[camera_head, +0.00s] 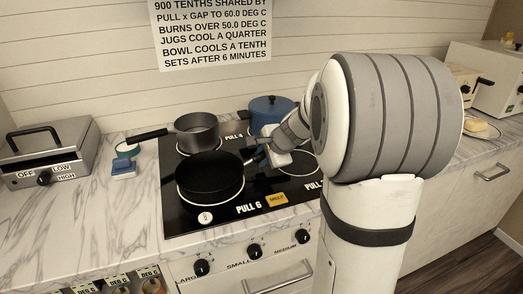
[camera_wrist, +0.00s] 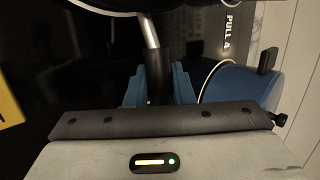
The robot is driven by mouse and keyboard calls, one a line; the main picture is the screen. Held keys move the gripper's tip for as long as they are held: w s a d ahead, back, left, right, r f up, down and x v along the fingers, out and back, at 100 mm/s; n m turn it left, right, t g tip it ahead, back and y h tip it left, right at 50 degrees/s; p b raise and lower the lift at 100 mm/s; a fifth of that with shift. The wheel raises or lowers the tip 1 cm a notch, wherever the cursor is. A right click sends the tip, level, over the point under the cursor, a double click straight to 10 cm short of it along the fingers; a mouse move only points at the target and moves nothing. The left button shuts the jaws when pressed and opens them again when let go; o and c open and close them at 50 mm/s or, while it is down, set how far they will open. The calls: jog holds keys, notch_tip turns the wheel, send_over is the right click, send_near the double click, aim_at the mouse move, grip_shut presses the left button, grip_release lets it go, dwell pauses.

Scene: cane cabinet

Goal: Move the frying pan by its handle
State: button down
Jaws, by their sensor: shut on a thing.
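The black frying pan (camera_head: 210,178) sits on the front left burner of the black hob in the head view. Its handle points right and a little back, toward my gripper (camera_head: 264,154). In the wrist view the dark handle (camera_wrist: 158,72) with its metal neck runs down between the two blue fingers of my gripper (camera_wrist: 159,88). The fingers are shut on the handle. The pan's rim shows only at the top edge of the wrist view. My arm hides part of the hob's right side in the head view.
A grey saucepan (camera_head: 197,132) stands behind the pan, its handle pointing left. A blue pot (camera_head: 270,113) stands at the back right, close to my gripper. A grey press grill (camera_head: 50,155) and a blue item (camera_head: 123,168) are on the left. Marble counter (camera_head: 90,220) at front left is clear.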

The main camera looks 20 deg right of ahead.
dwell(0.3)
jog(key=c, duration=1.3)
grip_release()
jog(key=shift+o, duration=0.2)
jog(key=p+v, duration=0.2)
jog(key=v, duration=0.9)
jog(key=s+a+f+n+g, duration=0.1)
jog(key=s+a+n, duration=0.1)
jog(key=s+a, duration=0.1)
jog(key=s+a+f+n+g, duration=0.1)
jog(key=s+a+n, duration=0.2)
jog(key=s+a+f+n+g, duration=0.1)
jog(key=s+a+n, duration=0.1)
jog(key=s, duration=0.1)
jog(key=shift+s+a+f+n, duration=0.15)
jog(key=shift+a+n, duration=0.15)
jog(key=shift+a, duration=0.1)
jog(key=s+a+f+n+g+h, duration=0.2)
jog(key=s+f+n, duration=0.3)
jog(key=s+n, duration=0.4)
jog(key=shift+s+a, duration=0.55)
jog(key=shift+s, duration=0.5)
